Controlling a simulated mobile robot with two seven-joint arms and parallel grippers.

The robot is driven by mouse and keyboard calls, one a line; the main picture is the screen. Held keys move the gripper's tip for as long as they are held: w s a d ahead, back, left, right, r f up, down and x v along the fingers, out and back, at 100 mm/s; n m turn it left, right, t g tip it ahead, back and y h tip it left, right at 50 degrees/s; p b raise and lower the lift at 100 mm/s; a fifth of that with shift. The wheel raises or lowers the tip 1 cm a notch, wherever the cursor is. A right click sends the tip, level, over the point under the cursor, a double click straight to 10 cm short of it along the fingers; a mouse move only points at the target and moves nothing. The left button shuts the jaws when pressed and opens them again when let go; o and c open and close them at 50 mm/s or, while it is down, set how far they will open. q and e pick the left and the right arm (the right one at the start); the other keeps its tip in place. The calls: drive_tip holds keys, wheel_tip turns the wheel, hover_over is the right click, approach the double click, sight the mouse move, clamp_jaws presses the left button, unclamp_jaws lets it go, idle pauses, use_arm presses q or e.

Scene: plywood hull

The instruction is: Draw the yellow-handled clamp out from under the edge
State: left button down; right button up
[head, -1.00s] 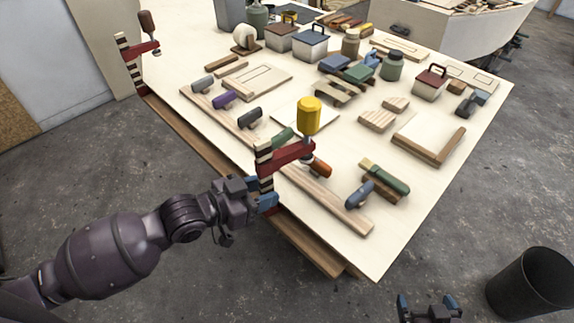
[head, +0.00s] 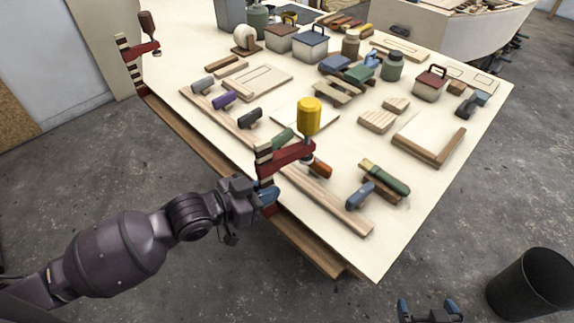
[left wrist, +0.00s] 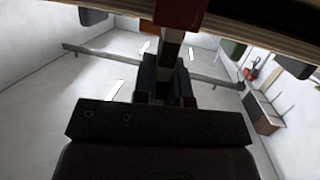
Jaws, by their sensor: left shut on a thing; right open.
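The yellow-handled clamp (head: 288,158) sits at the near edge of the plywood table. Its yellow handle (head: 309,117) stands upright above the top, its red arm reaches over the edge and its striped bar hangs down outside it. My left gripper (head: 267,196) is shut on the clamp's bar just outside the edge. In the left wrist view the bar (left wrist: 171,48) runs up from between the fingers to a red part under the table edge. My right gripper (head: 430,308) is open and empty, low at the bottom of the picture.
A brown-handled clamp (head: 136,52) grips the table's far left corner. Several small tools lie along a wooden strip (head: 325,200) beside the yellow-handled clamp. A dark bin (head: 531,285) stands on the floor at the lower right. The floor before the table edge is clear.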

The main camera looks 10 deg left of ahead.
drive_tip(key=shift+w, duration=0.15)
use_arm(q)
drive_tip(key=shift+s+a+r, duration=0.1)
drive_tip(key=shift+s+a, duration=0.3)
drive_tip(key=shift+s, duration=0.05)
drive_tip(key=s+a+p, duration=0.2)
drive_tip(key=s, duration=0.1)
drive_tip(key=shift+a, duration=0.1)
use_arm(e)
drive_tip(key=r, duration=0.1)
drive_tip(key=w+r, duration=0.1)
drive_tip(key=shift+a+r, duration=0.1)
drive_tip(key=shift+r, duration=0.3)
use_arm(q)
drive_tip(key=shift+s+a, duration=0.1)
use_arm(e)
drive_tip(key=shift+s, duration=0.1)
